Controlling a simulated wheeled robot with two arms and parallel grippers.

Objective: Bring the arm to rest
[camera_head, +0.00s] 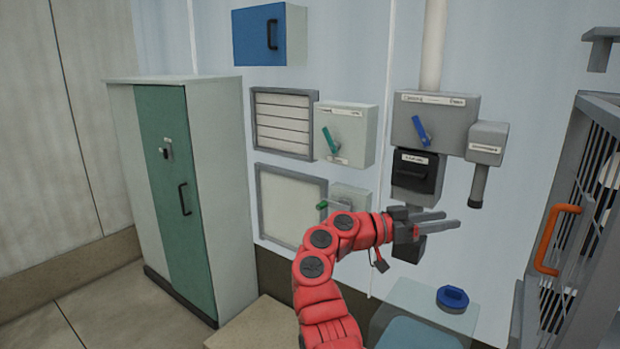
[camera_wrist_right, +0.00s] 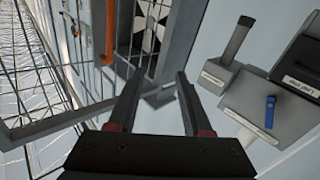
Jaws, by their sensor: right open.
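My right arm (camera_head: 330,262) is red and rises from the bottom middle of the head view, bent toward the right. My right gripper (camera_head: 448,220) points right, in front of the wall below the grey boxes. Its two grey fingers are apart with nothing between them. In the right wrist view the gripper (camera_wrist_right: 155,88) also shows open and empty, pointing toward a barred cage. My left gripper is not in view.
A grey box with a blue lever (camera_head: 421,131) is above the gripper. A box with a green lever (camera_head: 330,140) is left of it. A clear tank with a blue cap (camera_head: 452,299) stands below. The barred cage with an orange handle (camera_head: 555,240) is at right; a green-doored cabinet (camera_head: 178,190) stands left.

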